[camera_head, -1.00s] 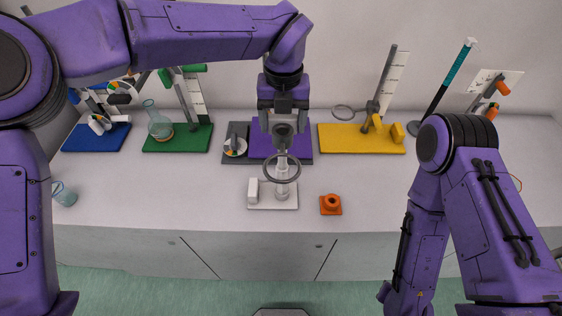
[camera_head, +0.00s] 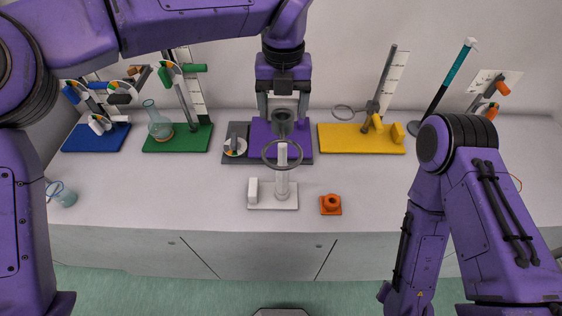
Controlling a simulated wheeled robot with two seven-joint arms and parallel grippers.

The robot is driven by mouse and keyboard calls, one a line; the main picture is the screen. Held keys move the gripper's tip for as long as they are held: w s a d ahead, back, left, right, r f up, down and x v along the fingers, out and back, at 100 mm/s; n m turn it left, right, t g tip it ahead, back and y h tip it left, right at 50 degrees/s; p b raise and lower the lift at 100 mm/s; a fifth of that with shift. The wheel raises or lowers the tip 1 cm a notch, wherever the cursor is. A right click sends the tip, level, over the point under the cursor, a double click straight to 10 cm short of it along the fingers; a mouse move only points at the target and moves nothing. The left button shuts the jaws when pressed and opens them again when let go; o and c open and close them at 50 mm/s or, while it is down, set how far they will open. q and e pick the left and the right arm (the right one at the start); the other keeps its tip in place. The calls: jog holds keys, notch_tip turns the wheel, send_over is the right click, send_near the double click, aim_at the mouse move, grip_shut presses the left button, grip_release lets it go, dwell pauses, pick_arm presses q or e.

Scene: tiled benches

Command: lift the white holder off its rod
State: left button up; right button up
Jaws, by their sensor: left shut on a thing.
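My left gripper (camera_head: 283,113) hangs in the middle of the view, pointing down, above the white stand. It is shut on the holder (camera_head: 264,155), whose clamp part sits between the fingers and whose ring shows just below. The holder looks grey here rather than white. The white rod (camera_head: 283,182) stands upright on its white base (camera_head: 262,204). The rod's top appears inside the ring's outline; I cannot tell whether the holder is clear of the rod. My right arm hangs at the right, its gripper out of view.
A small orange part (camera_head: 330,204) sits right of the white base. Behind are purple (camera_head: 303,150), yellow (camera_head: 340,140), green (camera_head: 160,145) and blue (camera_head: 85,142) bases. A flask (camera_head: 158,124) stands on the green one. A beaker (camera_head: 64,198) is at far left. The bench front is mostly clear.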

pick_arm(q)
jog(key=shift+r, duration=2.2)
